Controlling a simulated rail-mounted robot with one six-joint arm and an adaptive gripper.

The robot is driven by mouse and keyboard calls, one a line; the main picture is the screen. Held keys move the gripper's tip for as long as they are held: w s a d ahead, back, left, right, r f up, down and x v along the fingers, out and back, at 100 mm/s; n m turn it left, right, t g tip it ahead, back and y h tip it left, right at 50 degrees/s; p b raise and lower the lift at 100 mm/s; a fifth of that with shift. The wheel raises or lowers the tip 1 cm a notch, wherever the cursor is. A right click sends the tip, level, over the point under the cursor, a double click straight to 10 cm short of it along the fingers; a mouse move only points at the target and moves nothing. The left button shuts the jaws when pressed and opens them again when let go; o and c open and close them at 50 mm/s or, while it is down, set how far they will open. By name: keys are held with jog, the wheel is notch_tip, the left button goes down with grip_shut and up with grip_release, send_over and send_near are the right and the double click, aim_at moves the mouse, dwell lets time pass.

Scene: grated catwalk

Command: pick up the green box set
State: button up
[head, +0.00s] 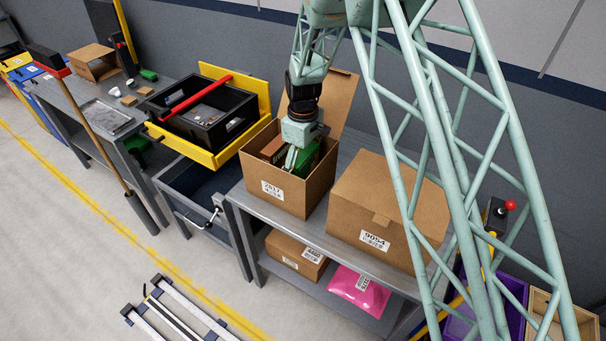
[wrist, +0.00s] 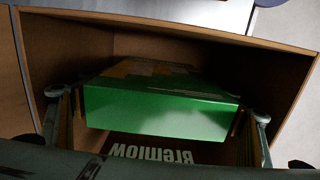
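The green box set (wrist: 160,108) is inside an open cardboard box (wrist: 200,30), between my two fingers in the wrist view. It also shows in the head view (head: 308,158), partly hidden by my gripper. My gripper (head: 292,158) points down into the cardboard box (head: 272,188). In the wrist view my gripper (wrist: 160,120) is spread wide, with one finger close beside each end of the green box set. I cannot tell whether the fingers touch it.
A brown item (head: 272,147) sits beside the green box set. A closed carton (head: 380,205) stands to the right on the same metal shelf. The cardboard box's raised flap (head: 338,98) is behind my gripper. A yellow-framed black bin (head: 205,112) is at the left.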

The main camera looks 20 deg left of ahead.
jog(key=c, duration=0.6)
jog(key=shift+c, duration=0.2)
jog(key=shift+r, duration=0.15)
notch_tip(320, 180, up, 18)
jog(key=b, duration=0.1)
dwell(0.4)
dwell(0.5)
